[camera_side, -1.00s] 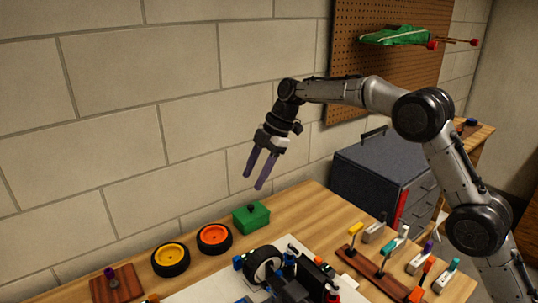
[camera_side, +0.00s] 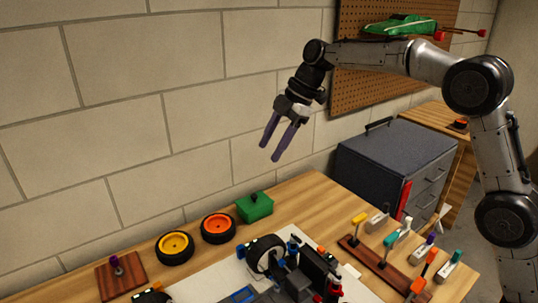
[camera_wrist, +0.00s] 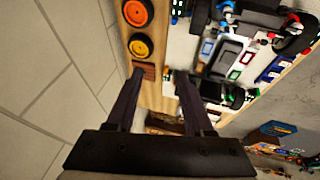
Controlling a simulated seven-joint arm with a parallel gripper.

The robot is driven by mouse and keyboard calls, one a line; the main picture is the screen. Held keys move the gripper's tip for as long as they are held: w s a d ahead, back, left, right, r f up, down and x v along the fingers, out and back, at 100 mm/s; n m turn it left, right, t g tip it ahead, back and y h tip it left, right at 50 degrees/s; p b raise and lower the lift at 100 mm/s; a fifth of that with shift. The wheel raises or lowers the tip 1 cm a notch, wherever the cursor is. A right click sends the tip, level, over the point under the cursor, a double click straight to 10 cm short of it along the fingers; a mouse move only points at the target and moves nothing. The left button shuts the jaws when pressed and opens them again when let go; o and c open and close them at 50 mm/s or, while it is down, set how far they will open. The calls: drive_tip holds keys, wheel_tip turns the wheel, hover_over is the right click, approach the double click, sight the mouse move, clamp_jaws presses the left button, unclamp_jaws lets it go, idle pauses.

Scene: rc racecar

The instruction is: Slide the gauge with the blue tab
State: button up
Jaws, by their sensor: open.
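My gripper (camera_side: 270,152) is open and empty, high above the back of the bench near the brick wall. Its two dark purple fingers also show spread apart in the wrist view (camera_wrist: 160,76). At the right of the side view stand several small grey gauge-like blocks, with nothing of mine near them. One has a purple tab (camera_side: 430,240), another a teal tab (camera_side: 457,256), and one a pale tab (camera_side: 408,221). I cannot make out a clearly blue tab on any of them, so I cannot tell which is the named gauge.
A wooden rack (camera_side: 362,259) holds yellow, teal and orange handled tools beside the blocks. The racecar (camera_side: 290,277) lies on a pale mat at centre front. A green box (camera_side: 254,208), yellow wheel (camera_side: 174,248) and orange wheel (camera_side: 218,228) line the back. A grey drawer cabinet (camera_side: 385,165) stands behind right.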

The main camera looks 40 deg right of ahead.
drive_tip(key=w+a+f+g, duration=0.1)
drive_tip(key=w+f, duration=0.3)
drive_tip(key=f, duration=0.4)
drive_tip(key=g, duration=0.2)
approach(241, 246)
drive_tip(key=x, duration=0.8)
drive_tip(key=shift+a+f, duration=0.15)
drive_tip(key=shift+f, duration=0.25)
clamp_jaws()
idle(0.3)
